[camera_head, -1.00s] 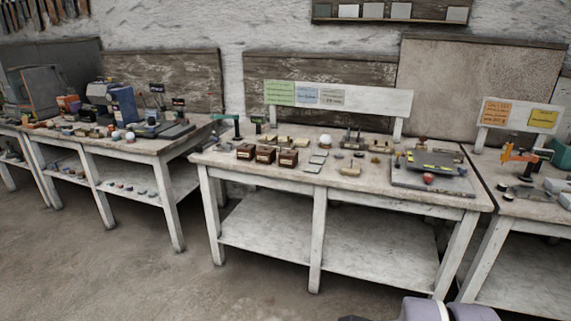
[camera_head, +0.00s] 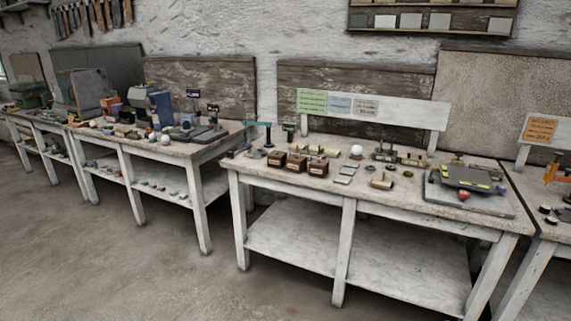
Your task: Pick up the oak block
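I cannot single out the oak block with certainty at this distance. A small pale tan block (camera_head: 381,184) lies near the front of the middle table (camera_head: 410,197). Several dark brown wooden boxes (camera_head: 297,163) stand in a row to its left. Other small pale pieces (camera_head: 411,160) sit farther back. More small block-like items (camera_head: 128,134) lie on the left table and are too small to identify. My gripper is not in view.
A white sphere (camera_head: 356,152) stands on the middle table. A grey board with a dark device (camera_head: 470,180) fills its right end, a red ball (camera_head: 464,196) at its front. Lower shelves (camera_head: 300,239) sit under the tables. The concrete floor (camera_head: 110,265) in front is clear.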

